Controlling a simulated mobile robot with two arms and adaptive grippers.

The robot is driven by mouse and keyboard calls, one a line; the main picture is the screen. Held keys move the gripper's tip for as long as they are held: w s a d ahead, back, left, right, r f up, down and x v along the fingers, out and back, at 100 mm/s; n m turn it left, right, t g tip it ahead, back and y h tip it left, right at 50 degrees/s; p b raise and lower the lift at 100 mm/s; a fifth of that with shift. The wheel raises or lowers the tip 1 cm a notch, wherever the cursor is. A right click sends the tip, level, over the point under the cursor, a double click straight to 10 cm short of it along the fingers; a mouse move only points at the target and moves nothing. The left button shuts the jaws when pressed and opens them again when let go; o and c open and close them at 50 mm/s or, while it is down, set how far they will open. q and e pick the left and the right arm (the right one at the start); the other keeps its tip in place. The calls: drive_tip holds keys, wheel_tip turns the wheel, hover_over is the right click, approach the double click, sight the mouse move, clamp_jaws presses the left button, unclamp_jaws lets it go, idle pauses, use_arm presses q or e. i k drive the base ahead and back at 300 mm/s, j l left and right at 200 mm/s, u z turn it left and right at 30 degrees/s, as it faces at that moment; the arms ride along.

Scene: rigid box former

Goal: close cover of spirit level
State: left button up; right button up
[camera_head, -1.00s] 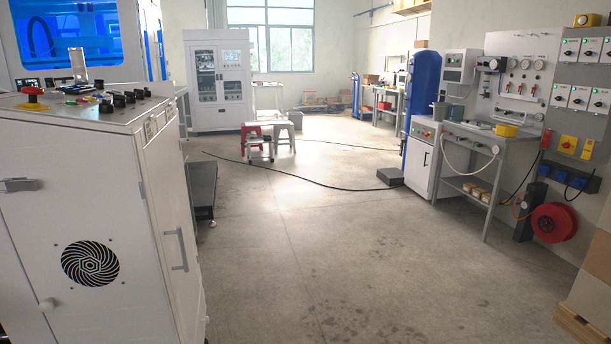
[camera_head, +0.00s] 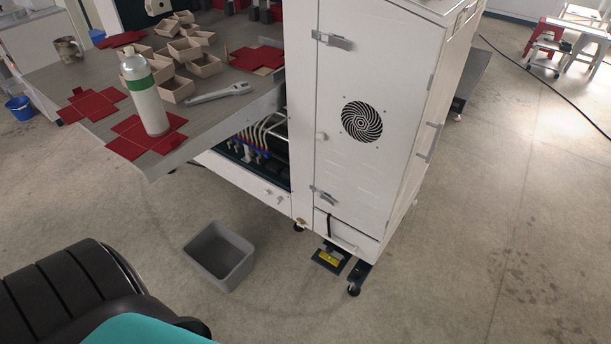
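A small dark, flat item with a yellow face (camera_head: 329,259) lies low by the foot of the white machine cabinet (camera_head: 365,130), near its front lower corner. It may be the spirit level, but it is too small to tell, and I cannot make out a cover or whether it is open or shut. Neither of my grippers shows in the head view. A black, ribbed and teal part at the lower left looks like my own body.
A grey bin (camera_head: 218,258) stands on the floor.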

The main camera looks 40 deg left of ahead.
sight(328, 249)
drive_tip(key=u, duration=0.85)
drive_tip(key=i+j, duration=0.1)
drive_tip(key=j, duration=0.15)
